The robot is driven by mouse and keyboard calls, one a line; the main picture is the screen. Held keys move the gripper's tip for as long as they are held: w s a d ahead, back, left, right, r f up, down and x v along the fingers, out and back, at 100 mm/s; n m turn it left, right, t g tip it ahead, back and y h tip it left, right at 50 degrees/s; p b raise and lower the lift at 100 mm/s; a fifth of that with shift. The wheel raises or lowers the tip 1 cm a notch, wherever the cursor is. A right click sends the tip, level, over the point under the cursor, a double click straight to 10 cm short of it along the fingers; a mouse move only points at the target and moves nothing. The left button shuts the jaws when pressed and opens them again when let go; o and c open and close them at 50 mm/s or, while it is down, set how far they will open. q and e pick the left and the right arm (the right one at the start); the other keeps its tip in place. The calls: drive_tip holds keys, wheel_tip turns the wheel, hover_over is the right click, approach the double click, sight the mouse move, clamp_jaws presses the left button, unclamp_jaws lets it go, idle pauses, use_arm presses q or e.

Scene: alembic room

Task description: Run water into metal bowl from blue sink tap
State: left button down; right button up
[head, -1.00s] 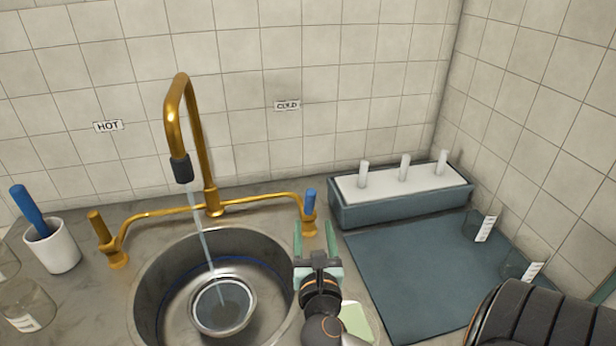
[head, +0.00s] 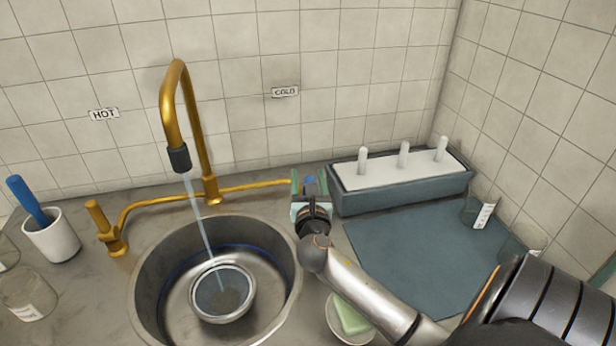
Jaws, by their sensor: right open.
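The metal bowl (head: 249,299) sits in the round steel sink (head: 146,299), below the brass spout (head: 172,98). A stream of water (head: 203,235) runs from the spout's dark nozzle into the bowl, and water shows inside it. My right gripper (head: 310,182) is open at the blue cold tap handle (head: 310,180), one finger on each side of it. Only the blue top shows; the gripper hides the rest, and I cannot tell whether the fingers touch it. My left gripper is not in view.
The brass hot handle (head: 97,214) stands left of the spout. A white cup (head: 54,240) with a blue-handled item and glass jars are at the left. A soap dish (head: 336,322) lies under my right forearm. A grey rack (head: 400,192) and mat (head: 400,250) fill the right.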

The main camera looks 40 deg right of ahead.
drive_tip(key=shift+w+d, duration=0.1)
drive_tip(key=shift+w, duration=0.05)
drive_tip(key=shift+c, duration=0.3)
clamp_jaws()
idle(1.1)
